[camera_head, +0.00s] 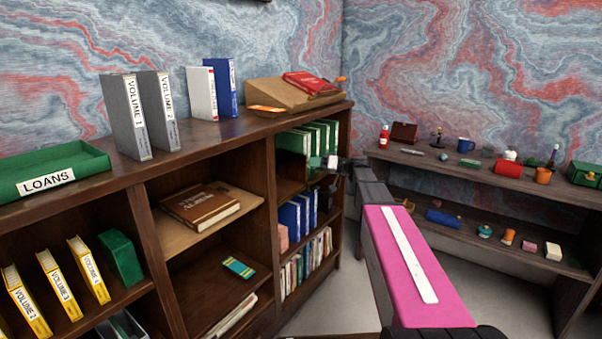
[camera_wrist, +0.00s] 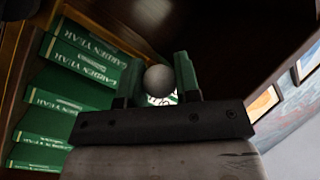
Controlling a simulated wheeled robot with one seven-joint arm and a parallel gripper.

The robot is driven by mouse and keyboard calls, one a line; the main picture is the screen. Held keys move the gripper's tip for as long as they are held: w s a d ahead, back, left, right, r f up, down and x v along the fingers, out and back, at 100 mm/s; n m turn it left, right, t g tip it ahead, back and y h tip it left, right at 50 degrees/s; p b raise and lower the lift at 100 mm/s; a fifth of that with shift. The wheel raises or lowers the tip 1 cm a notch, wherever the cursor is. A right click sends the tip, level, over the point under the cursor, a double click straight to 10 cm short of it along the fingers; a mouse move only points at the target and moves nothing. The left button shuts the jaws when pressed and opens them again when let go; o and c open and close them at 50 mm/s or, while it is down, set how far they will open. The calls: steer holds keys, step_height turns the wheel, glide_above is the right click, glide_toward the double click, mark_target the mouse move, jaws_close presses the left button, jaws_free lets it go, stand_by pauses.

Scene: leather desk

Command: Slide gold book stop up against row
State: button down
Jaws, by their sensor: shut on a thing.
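A row of green books (camera_head: 318,133) stands on the upper shelf of the right bookcase bay. The wrist view shows their "GARDEN YEAR" spines (camera_wrist: 85,62). My gripper (camera_head: 330,163) reaches into the front of this bay, by the row. In the wrist view my gripper (camera_wrist: 158,72) is shut on a round grey knob (camera_wrist: 158,79), which I take as part of the book stop. A dark, shiny plate (camera_head: 293,166) reflecting green shows to the left of my gripper; it seems to be the stop's body. Any gap between stop and books is hard to tell.
Blue binders (camera_head: 297,215) stand on the shelf below. The bookcase top holds grey volumes (camera_head: 125,115), a white and a blue binder (camera_head: 226,88), and a sloped wooden stand (camera_head: 290,95) with a red book. A side table (camera_head: 480,170) with small items stands at right.

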steer(key=w+d, duration=1.3)
steer(key=w, duration=0.3)
steer(key=shift+w, duration=0.3)
steer(key=c, duration=0.8)
jaws_free()
steer(key=shift+a, duration=0.1)
steer(key=shift+s, duration=0.1)
steer(key=v, duration=1.1)
steer(key=shift+a+f, duration=0.1)
